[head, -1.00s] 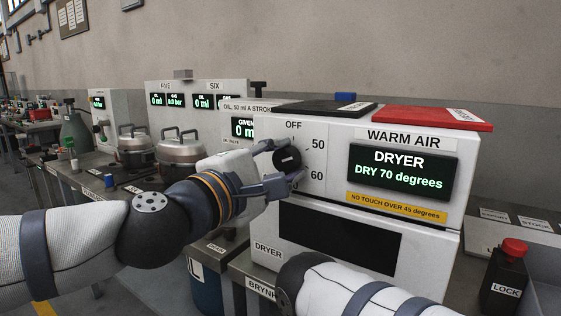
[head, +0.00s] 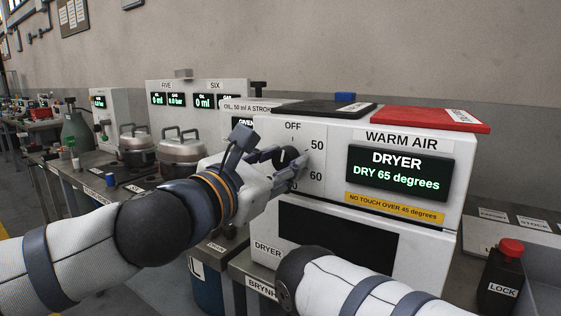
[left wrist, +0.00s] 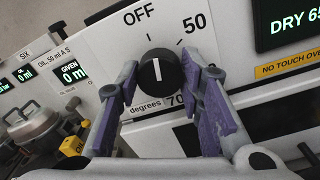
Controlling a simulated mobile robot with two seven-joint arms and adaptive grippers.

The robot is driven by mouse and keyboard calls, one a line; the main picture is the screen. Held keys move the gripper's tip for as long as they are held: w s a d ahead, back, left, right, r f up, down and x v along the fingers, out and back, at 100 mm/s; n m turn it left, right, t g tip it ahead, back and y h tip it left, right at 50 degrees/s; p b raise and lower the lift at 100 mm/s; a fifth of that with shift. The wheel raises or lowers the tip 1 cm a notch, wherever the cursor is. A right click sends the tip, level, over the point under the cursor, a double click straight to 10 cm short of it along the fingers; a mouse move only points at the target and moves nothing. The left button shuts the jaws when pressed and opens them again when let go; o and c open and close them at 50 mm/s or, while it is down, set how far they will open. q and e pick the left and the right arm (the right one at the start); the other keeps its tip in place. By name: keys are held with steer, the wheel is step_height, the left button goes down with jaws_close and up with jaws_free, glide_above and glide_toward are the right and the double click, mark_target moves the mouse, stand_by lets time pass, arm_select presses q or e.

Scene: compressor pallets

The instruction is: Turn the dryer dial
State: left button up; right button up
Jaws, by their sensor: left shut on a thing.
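The dryer (head: 376,135) is a white box labelled WARM AIR, and its screen (head: 398,172) reads "DRY 65 degrees". Its black round dial (head: 288,157) is on the left of the front panel, among the marks OFF, 50 and 60. The dial also shows in the left wrist view (left wrist: 161,75), with a white pointer line and "70" below it. My left gripper (head: 281,160) is at the dial, its two fingers on either side of it and shut on it. Part of the dial is hidden by the fingers in the head view. My right gripper is out of view.
A black lid (head: 322,108) and a red lid (head: 430,119) lie on top of the dryer. A yellow label (head: 394,207) reads "NO TOUCH OVER 45 degrees". A red-topped LOCK post (head: 503,280) stands at the right. Metal pots (head: 182,155) stand left behind my left arm.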

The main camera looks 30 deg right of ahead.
arm_select(q)
steer(key=shift+n, duration=1.2)
steer(key=o, duration=1.2)
steer(key=v, duration=1.2)
